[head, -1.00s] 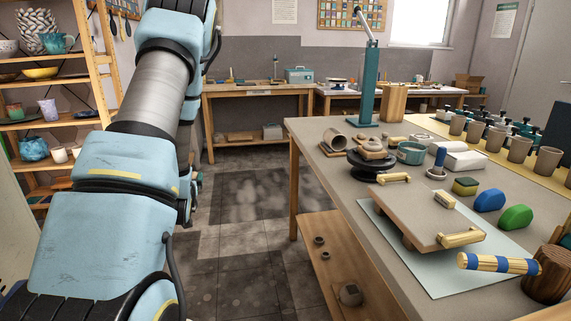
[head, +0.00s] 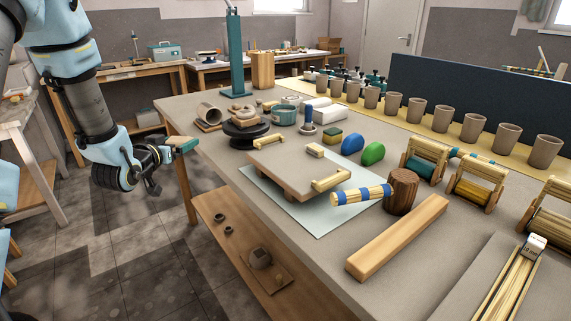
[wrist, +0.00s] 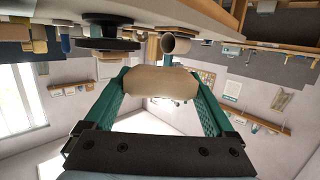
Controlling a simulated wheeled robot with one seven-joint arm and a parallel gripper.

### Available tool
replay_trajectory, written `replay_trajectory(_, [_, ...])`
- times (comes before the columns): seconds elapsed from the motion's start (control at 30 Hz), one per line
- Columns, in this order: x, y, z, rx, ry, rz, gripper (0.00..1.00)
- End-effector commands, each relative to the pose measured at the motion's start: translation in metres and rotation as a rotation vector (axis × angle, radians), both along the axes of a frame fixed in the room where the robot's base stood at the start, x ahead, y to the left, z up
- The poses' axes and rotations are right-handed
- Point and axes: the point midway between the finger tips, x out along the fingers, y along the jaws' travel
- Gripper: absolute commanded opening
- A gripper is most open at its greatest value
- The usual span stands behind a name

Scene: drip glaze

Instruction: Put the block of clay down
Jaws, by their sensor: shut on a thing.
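My gripper (head: 183,146) is at the left in the head view, near the worktable's left edge and, as seen there, beside the tabletop rather than over it. Its teal fingers are shut on the block of clay (wrist: 161,83), a beige, rounded block that spans between both fingers in the wrist view. In the head view the block is mostly hidden by the fingers. The wrist view is upside down, with the table (wrist: 190,12) along the top. The grey worktable (head: 235,213) also fills the middle of the head view.
A dark turntable (head: 245,132) and a clay tube (head: 209,113) stand near the gripper. The front-left tabletop is bare.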

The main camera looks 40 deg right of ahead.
Motion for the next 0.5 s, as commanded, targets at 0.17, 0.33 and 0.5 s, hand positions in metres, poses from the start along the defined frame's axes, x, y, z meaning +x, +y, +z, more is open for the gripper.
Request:
replay_trajectory(0.17, [-0.056,-0.073,0.026,-0.004,-0.004,-0.230,0.21])
replay_trajectory(0.33, [-0.118,-0.130,0.048,-0.002,-0.004,-0.445,0.21])
replay_trajectory(0.5, [-0.178,-0.170,0.068,-0.002,-0.003,-0.630,0.21])
